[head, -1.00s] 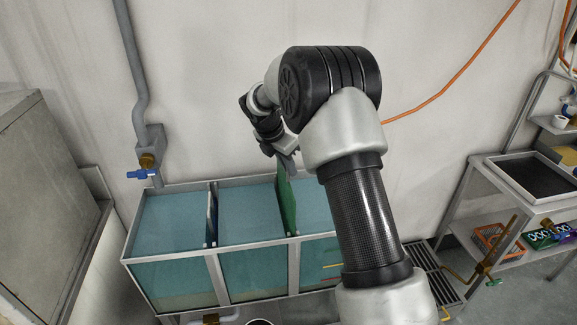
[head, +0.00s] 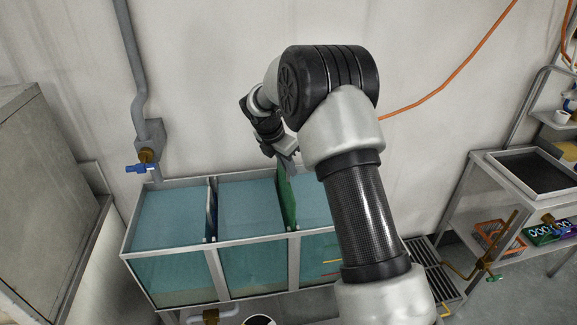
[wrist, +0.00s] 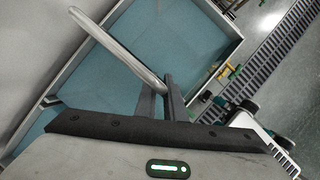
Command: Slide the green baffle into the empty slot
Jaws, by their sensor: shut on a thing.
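The green baffle (head: 287,204) stands upright in the head view at the divide between the middle and right compartments of the water tank (head: 216,251). Its lower part is at the tank's front rim level; I cannot tell how deep it sits in the slot, which it hides. My gripper (head: 292,168) is above it, shut on its top edge. In the wrist view, the dark fingers of my gripper (wrist: 166,100) are close together beside a curved metal rod (wrist: 122,52); the green panel itself is not clear there. A dark blue baffle (head: 212,210) stands at the left divide.
A grey pipe with a blue-handled valve (head: 140,169) rises at the tank's left rear. A grey cabinet (head: 45,190) stands at far left. A steel bench (head: 485,205) with a black tray (head: 532,172) and an orange basket (head: 492,234) is at right. My arm hides the tank's right part.

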